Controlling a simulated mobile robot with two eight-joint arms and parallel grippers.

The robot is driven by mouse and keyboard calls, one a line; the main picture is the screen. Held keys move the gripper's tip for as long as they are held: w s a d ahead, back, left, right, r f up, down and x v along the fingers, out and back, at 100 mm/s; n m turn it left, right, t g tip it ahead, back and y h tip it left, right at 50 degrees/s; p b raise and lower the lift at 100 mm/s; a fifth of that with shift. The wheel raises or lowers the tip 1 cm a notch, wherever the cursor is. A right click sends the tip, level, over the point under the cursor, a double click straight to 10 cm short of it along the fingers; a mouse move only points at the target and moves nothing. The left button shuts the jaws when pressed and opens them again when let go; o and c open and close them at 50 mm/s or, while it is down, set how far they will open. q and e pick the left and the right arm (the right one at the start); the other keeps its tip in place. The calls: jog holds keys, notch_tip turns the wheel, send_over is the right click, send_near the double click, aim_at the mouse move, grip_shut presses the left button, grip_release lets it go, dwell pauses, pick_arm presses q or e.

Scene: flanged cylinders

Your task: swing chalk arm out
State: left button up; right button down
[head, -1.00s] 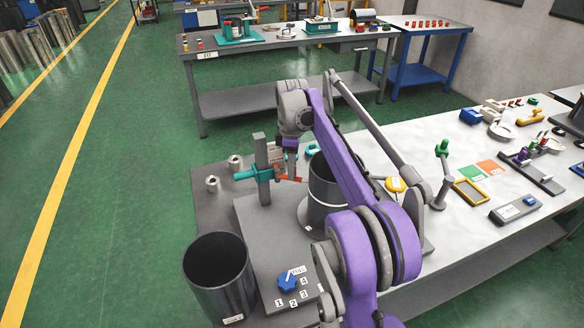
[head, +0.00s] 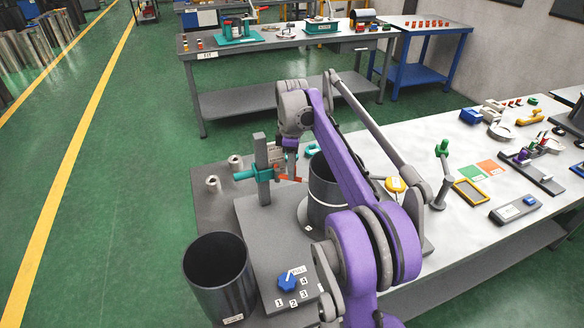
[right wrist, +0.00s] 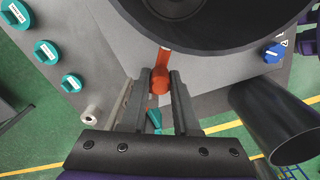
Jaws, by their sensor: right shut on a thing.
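The orange-red chalk arm (head: 288,179) sits on a grey post (head: 261,165) with a teal cross-rod (head: 244,175), beside a dark flanged cylinder (head: 328,200). In the right wrist view, the orange chalk arm (right wrist: 165,56) reaches from the cylinder's rim to a rounded orange end between the fingers. My right gripper (right wrist: 161,82) is shut on that end. In the head view my right gripper (head: 289,150) is small and partly hidden by my own purple arm, which also covers part of the cylinder. My left gripper is not in view.
A dark open bin (head: 217,272) stands at the front left of the grey base plate. A blue dial (head: 288,281) with numbered labels is on a panel beside it.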

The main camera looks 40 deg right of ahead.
jog(key=shift+s+a+m, duration=0.1)
jog(key=shift+m, duration=0.2)
jog(key=shift+s+a+m, duration=0.15)
jog(key=shift+a+m, duration=0.2)
jog(key=shift+m, duration=0.55)
jog(key=shift+a+m+p, duration=0.25)
jog(key=shift+a+m, duration=0.35)
jog(key=shift+m, duration=0.95)
jog(key=shift+a+m+p, duration=0.2)
jog(key=shift+a+m, duration=0.35)
jog(key=shift+m, duration=1.05)
jog(key=shift+a+m+p, duration=0.25)
jog(key=shift+a+m, duration=0.35)
jog(key=shift+m, duration=0.95)
jog(key=c, duration=0.6)
grip_release()
jog(key=shift+c, duration=0.2)
